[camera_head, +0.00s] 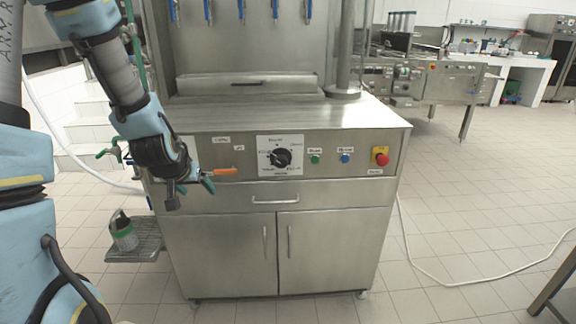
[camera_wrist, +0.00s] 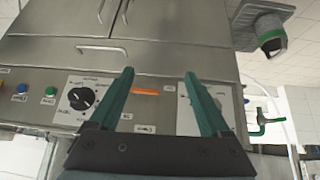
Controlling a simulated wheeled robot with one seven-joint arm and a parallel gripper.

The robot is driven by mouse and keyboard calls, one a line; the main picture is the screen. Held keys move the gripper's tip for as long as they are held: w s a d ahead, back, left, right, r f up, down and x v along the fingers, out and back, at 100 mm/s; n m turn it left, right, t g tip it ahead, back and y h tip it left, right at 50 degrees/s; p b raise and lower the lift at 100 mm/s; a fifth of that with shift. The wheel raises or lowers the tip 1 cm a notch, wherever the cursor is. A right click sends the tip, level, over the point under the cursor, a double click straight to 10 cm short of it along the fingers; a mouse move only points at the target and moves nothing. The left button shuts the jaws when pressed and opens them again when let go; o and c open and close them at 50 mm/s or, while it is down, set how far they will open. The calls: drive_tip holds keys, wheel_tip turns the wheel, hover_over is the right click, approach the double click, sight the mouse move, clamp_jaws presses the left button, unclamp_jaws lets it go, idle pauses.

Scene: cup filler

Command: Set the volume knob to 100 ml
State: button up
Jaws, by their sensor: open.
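A black knob (camera_head: 281,158) on a white dial plate is on the front panel of the steel machine; in the wrist view, upside down, it also shows (camera_wrist: 80,98) left of my fingers. Its plate print is too small to read surely. A second white dial plate (camera_wrist: 185,110) is partly hidden behind my right finger in the wrist view; its knob is not clearly visible, and my arm covers it in the head view. I cannot tell which is the volume knob. My gripper (camera_head: 208,181) (camera_wrist: 160,74) is open and empty, in front of the panel, left of the visible knob.
An orange strip (camera_head: 225,171) is on the panel beside my gripper. Green (camera_head: 315,159), blue (camera_head: 344,158) and red stop (camera_head: 381,157) buttons lie right of the knob. A drawer handle (camera_head: 275,201) is below. A green-banded cup (camera_head: 123,232) stands on a side shelf (camera_head: 147,245).

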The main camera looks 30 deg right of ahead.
drive_tip(key=w+d+f+m+t+h, duration=0.1)
drive_tip(key=d+t+h, duration=0.1)
drive_tip(key=d, duration=0.6)
drive_tip(key=d+f+t+h, duration=0.1)
drive_tip(key=d+f+h, duration=0.1)
drive_tip(key=d, duration=0.6)
drive_tip(key=n+t+p, duration=0.2)
drive_tip(key=n+t, duration=0.2)
drive_tip(key=t, duration=0.3)
approach(281, 162)
drive_tip(key=p+x, duration=0.2)
drive_tip(key=x, duration=0.7)
drive_tip(key=shift+w+p, duration=0.2)
drive_tip(key=shift+p, duration=0.1)
drive_tip(key=shift+c, duration=0.2)
clamp_jaws()
